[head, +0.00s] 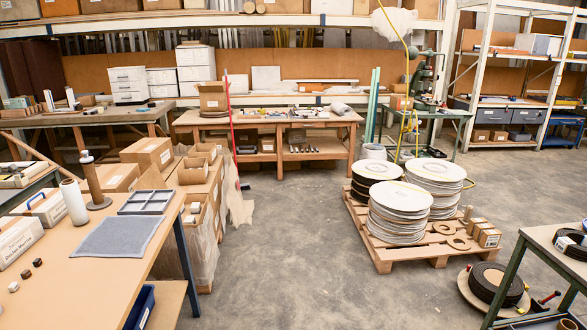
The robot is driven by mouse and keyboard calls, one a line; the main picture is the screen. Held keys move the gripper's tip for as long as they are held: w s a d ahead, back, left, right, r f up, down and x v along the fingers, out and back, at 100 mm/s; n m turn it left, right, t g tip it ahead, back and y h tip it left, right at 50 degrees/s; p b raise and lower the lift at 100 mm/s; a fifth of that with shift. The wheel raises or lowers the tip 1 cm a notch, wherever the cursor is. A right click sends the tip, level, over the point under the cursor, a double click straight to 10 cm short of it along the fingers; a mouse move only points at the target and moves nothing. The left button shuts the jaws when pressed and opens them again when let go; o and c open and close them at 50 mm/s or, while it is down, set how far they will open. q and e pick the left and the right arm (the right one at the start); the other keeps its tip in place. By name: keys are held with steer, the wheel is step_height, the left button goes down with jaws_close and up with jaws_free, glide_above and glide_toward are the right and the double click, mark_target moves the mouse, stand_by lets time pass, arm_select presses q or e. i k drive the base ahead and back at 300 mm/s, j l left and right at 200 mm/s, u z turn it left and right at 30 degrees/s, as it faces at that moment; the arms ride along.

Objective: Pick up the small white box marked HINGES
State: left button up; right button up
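I cannot read the word HINGES on anything in the head view. A small white block (13,286) sits at the left of the near wooden table, close to two small dark brown blocks (31,268). A larger white box (17,240) with small, unreadable print stands behind them, cut off by the left edge. Small white items (194,208) also lie in an open carton beside the table. I cannot tell whether any of these is the named box. Neither of my grippers is in view.
The near table (110,283) also bears a grey mat (118,237), a grey divided tray (147,201), a white roll (74,202) and a brown spindle (94,182). A pallet (383,256) with stacked discs stands right of the middle. Open concrete floor lies between.

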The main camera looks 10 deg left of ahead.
mark_target(189, 219)
steer(key=i+j+u, duration=0.15)
steer(key=i+u, duration=0.15)
steer(key=i, duration=0.6)
steer(key=i+u, duration=0.25)
steer(key=i, duration=0.65)
steer(key=i+u, duration=0.25)
steer(key=i, duration=0.3)
steer(key=i+l+u, duration=0.1)
steer(key=i+u, duration=0.15)
steer(key=i, duration=0.25)
steer(key=i+l+u, duration=0.2)
steer(key=i, duration=0.35)
steer(key=i+l+u, duration=0.25)
steer(key=i, duration=0.25)
steer(key=i+l+u, duration=0.15)
steer(key=i+u, duration=0.15)
steer(key=i+l+u, duration=0.25)
steer(key=i+j, duration=0.05)
